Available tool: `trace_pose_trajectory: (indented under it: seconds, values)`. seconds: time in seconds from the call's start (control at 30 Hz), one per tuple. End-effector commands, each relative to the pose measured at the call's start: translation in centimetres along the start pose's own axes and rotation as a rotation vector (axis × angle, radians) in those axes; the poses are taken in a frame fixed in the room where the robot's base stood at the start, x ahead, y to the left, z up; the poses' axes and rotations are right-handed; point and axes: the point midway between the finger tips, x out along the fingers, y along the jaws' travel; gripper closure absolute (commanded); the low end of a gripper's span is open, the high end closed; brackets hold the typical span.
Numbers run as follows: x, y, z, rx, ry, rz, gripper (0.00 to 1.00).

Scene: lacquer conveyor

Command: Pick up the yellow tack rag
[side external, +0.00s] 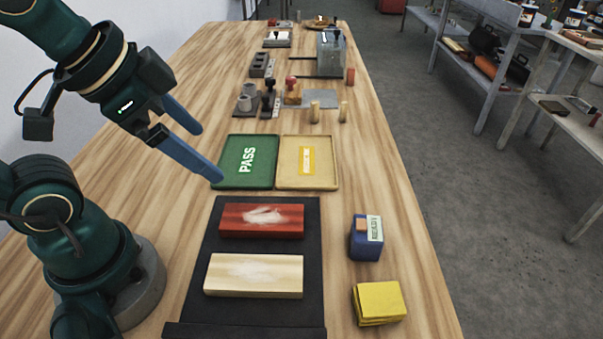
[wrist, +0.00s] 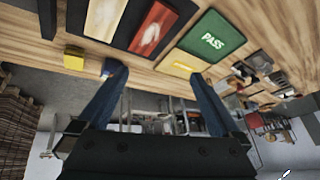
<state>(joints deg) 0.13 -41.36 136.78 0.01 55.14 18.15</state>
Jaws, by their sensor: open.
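The yellow tack rag (side external: 379,302) is a folded, stacked square pad lying on the wooden table at the front right, to the right of the black conveyor mat. In the wrist view a small yellow block that looks like the rag (wrist: 74,58) shows at the upper left, near the table edge. My gripper (side external: 208,155) has two blue fingers spread apart with nothing between them. It is in the air at the left, near the green PASS tray and well away from the rag. In the wrist view my gripper (wrist: 152,75) also shows both fingers wide apart.
A blue block with a label (side external: 365,241) stands just behind the rag. The black mat (side external: 312,255) holds a red panel (side external: 262,221) and a cream panel (side external: 253,276). Behind it lie a green PASS tray (side external: 228,168) and a yellow tray (side external: 329,170). Tools crowd the far table.

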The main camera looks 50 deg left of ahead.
Motion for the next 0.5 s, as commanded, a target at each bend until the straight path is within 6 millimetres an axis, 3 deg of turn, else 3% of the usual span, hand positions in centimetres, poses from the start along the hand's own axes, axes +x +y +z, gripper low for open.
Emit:
trace_pose_trajectory:
  seconds: [0.27,0.5]
  values:
    - [-1.1,0.3,-6.1,0.502,-0.012,0.063,0.00]
    - [0.7,3.1,-11.6,0.978,-0.031,0.170,0.00]
